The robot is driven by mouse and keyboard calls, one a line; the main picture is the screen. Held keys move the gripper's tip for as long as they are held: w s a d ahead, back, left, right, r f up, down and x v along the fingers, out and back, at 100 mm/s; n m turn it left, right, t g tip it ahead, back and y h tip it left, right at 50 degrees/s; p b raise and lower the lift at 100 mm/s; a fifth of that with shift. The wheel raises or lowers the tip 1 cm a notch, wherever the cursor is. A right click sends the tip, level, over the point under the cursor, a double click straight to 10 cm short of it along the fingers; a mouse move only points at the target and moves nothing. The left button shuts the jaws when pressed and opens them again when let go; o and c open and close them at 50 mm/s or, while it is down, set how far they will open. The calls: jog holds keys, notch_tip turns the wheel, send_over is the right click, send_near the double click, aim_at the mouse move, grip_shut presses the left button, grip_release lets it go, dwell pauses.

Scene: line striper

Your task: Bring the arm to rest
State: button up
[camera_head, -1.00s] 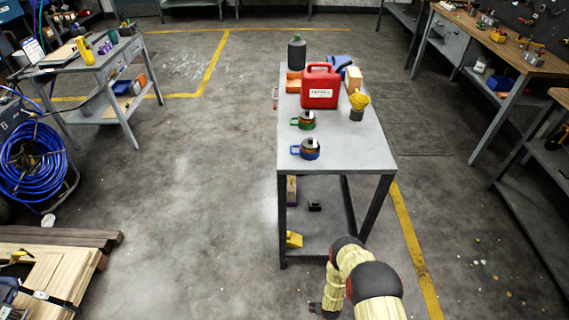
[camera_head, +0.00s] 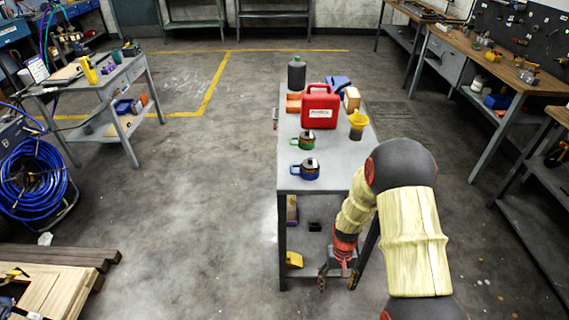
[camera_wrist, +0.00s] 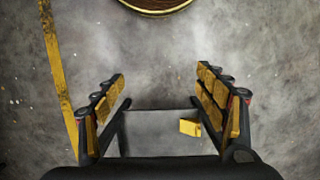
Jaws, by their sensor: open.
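My arm (camera_head: 415,240) reaches in from the lower right of the head view, with its elbow raised high beside the table's right edge. My gripper (camera_head: 338,280) hangs low at the near end of the grey table (camera_head: 335,182), below the height of its top. In the wrist view my gripper (camera_wrist: 162,78) has its two fingers spread wide apart, with nothing between them but the view of the floor and the lower shelf. Whether my gripper touches the table's frame cannot be told.
On the table stand a red can (camera_head: 319,108), a yellow funnel-like piece (camera_head: 357,122), a green mug (camera_head: 304,141), a blue mug (camera_head: 306,169) and a dark bottle (camera_head: 297,73). A yellow block (camera_wrist: 190,127) is on the lower shelf. Open floor (camera_head: 200,200) lies left.

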jog(key=s+r+t, duration=0.2)
jog(key=s+r, duration=0.4)
jog(key=r, duration=0.9)
jog(key=s+r+t, duration=0.3)
jog(key=s+r, duration=0.3)
jog(key=r, duration=0.9)
jog(key=s+r+t, duration=0.2)
jog(key=s+r, duration=0.4)
jog(key=r, duration=0.9)
jog(key=shift+d+r+t, duration=0.2)
jog(key=shift+r+t, duration=0.05)
jog(key=shift+t, duration=0.15)
